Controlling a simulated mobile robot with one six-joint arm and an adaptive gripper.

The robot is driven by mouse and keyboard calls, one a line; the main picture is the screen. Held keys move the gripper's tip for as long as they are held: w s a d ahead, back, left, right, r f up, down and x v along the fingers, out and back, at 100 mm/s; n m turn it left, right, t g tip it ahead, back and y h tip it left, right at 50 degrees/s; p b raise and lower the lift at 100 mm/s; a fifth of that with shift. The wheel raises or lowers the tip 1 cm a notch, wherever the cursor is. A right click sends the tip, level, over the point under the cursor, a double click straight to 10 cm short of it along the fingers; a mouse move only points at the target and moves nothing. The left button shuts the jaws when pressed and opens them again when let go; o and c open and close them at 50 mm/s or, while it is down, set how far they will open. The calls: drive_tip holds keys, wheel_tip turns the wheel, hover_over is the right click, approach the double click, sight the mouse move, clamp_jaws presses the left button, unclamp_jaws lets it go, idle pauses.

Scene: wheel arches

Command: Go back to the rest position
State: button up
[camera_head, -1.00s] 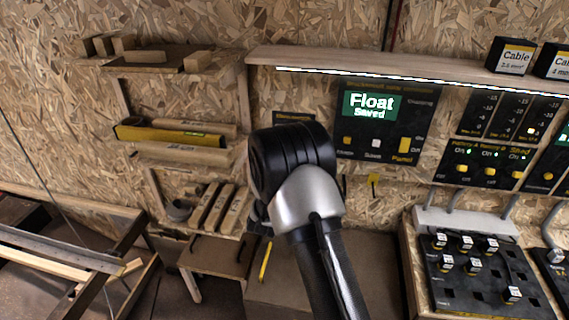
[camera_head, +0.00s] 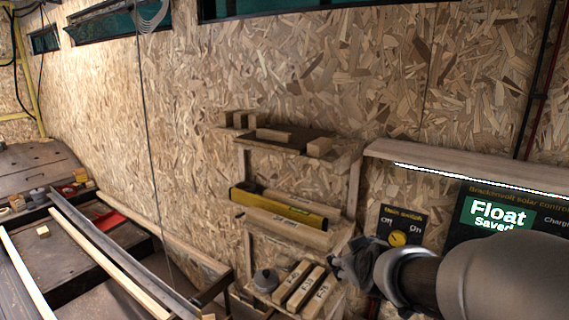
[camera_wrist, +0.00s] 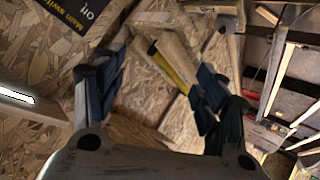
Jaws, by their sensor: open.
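My gripper (camera_head: 352,268) is at the lower right of the head view, at the end of my arm. It appears in front of the wooden shelves and left of the main switch panel (camera_head: 400,228). In the wrist view its two dark fingers stand wide apart, with nothing between the fingertips (camera_wrist: 160,85). The main switch panel (camera_wrist: 72,15) also shows at the top left there. In the head view its yellow knob shows between Off and On. The solar controller (camera_head: 500,215) shows a green "Float Saved" screen, and my arm hides its lower part.
Wooden shelves (camera_head: 285,140) on the chipboard wall hold wood blocks, a yellow level (camera_head: 278,206) and labelled wood pieces (camera_head: 300,288). A long ledge (camera_head: 470,168) runs above the controller. A low frame with long rails (camera_head: 120,250) fills the lower left. Open air lies before the upper wall.

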drive_tip(key=s+a+r+m+g+y, duration=0.1)
drive_tip(key=s+a+m+g, duration=0.1)
drive_tip(key=s, duration=1.3)
drive_tip(key=shift+s+a+g, duration=0.35)
drive_tip(key=shift+a+g, duration=0.05)
drive_tip(key=shift+g, duration=0.2)
drive_tip(key=s+f+m+g, duration=0.1)
drive_tip(key=s, duration=0.4)
drive_tip(key=s+g, duration=0.1)
drive_tip(key=s, duration=0.4)
drive_tip(key=s+d+f+m+g, duration=0.1)
drive_tip(key=s, duration=0.5)
drive_tip(key=shift+f+m, duration=0.3)
drive_tip(key=shift+f, duration=0.05)
drive_tip(key=shift+c, duration=0.2)
